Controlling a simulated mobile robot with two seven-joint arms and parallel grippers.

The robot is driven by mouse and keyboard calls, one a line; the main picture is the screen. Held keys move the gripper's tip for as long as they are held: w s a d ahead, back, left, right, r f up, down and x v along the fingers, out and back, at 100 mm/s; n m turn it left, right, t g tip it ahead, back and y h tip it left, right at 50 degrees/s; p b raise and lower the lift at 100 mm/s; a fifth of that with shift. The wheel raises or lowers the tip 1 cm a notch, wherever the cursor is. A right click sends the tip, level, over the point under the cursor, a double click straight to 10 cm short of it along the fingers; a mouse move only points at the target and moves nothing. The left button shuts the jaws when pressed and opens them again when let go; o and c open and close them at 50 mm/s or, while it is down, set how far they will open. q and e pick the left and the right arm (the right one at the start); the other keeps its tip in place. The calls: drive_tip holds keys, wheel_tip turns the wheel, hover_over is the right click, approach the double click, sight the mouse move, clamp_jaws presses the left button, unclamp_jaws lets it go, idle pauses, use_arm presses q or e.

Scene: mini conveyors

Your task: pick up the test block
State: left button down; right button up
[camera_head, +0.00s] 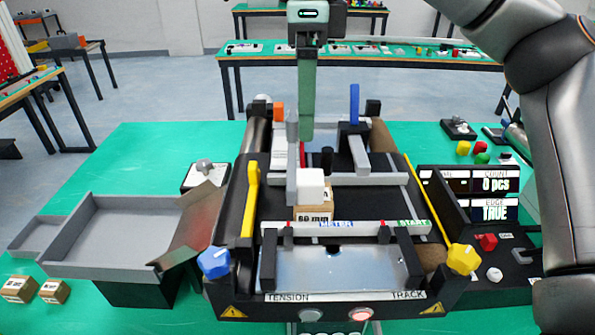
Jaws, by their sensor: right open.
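A small tan block labelled "60 mm" (313,214) sits on the mini conveyor (330,262), near its middle and behind the white "METER" bar. A white cube-shaped piece (310,186) shows right above it; I cannot tell whether it rests on the block. My left gripper is not in view.
A grey tray (88,262) stands left of the conveyor, with two tan boxes (36,290) in front. A blue knob (214,262), yellow knob (462,259) and upright blue lever (354,104) stick up around the conveyor. A display box (450,200) stands right. Green tabletop is clear at back left.

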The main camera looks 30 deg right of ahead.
sight(310, 176)
drive_tip(key=f, duration=0.2)
drive_tip(key=f+b, duration=0.1)
drive_tip(key=f, duration=0.1)
drive_tip(key=f+b, duration=0.1)
drive_tip(key=f, duration=0.1)
drive_tip(key=shift+s+f, duration=0.25)
drive_tip(key=f, duration=0.3)
drive_tip(key=f+b, duration=0.1)
drive_tip(key=shift+s+d+f, duration=0.1)
drive_tip(key=shift+d+f, duration=0.2)
drive_tip(key=shift+f, duration=0.3)
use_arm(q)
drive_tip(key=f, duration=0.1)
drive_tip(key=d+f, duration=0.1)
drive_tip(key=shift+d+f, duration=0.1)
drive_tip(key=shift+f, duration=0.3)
use_arm(e)
drive_tip(key=shift+c, duration=0.2)
drive_tip(key=c, duration=0.8)
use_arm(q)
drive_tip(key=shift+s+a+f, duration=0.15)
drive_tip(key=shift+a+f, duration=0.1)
use_arm(e)
clamp_jaws()
